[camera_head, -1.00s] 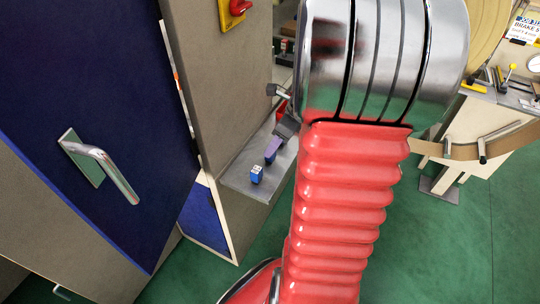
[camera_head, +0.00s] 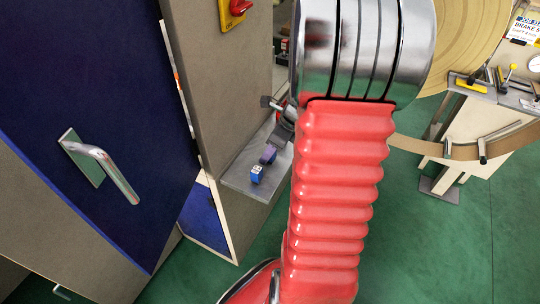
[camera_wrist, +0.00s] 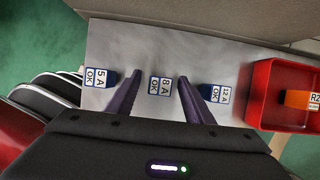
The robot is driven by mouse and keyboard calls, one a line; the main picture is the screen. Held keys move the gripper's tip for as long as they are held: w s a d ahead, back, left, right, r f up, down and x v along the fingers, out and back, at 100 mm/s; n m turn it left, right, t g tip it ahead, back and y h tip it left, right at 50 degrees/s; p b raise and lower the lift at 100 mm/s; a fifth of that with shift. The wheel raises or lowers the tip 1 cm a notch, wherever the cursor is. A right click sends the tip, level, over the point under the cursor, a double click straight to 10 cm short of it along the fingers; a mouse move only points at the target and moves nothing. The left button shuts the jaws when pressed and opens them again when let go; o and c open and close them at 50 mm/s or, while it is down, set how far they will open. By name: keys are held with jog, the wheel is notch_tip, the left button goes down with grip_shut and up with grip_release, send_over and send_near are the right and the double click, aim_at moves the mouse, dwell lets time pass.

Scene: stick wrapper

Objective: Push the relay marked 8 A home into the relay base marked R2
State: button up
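The relay marked 8 A (camera_wrist: 160,86) has a blue body and a white OK label, and stands on the grey metal shelf (camera_wrist: 140,50). My gripper (camera_wrist: 159,77) is open, with one purple finger on each side of this relay and visible gaps between. An orange part marked R2 (camera_wrist: 300,99) lies in the red tray at the right of the wrist view, cut off by the picture edge. In the head view my gripper (camera_head: 268,154) is low over the shelf, just behind a blue relay (camera_head: 257,174); the other relays are hidden there.
A relay marked 5 A (camera_wrist: 98,78) stands left of my fingers and one marked 12 A (camera_wrist: 221,93) stands close to the right finger. The red tray (camera_wrist: 258,95) has raised walls. A tall grey panel (camera_head: 218,80) rises beside the shelf.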

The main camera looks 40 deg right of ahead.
jog(key=c, duration=1.1)
jog(key=shift+r, duration=0.15)
notch_tip(320, 180, up, 10)
jog(key=shift+f, duration=0.15)
dwell(0.7)
jog(key=shift+s, duration=0.1)
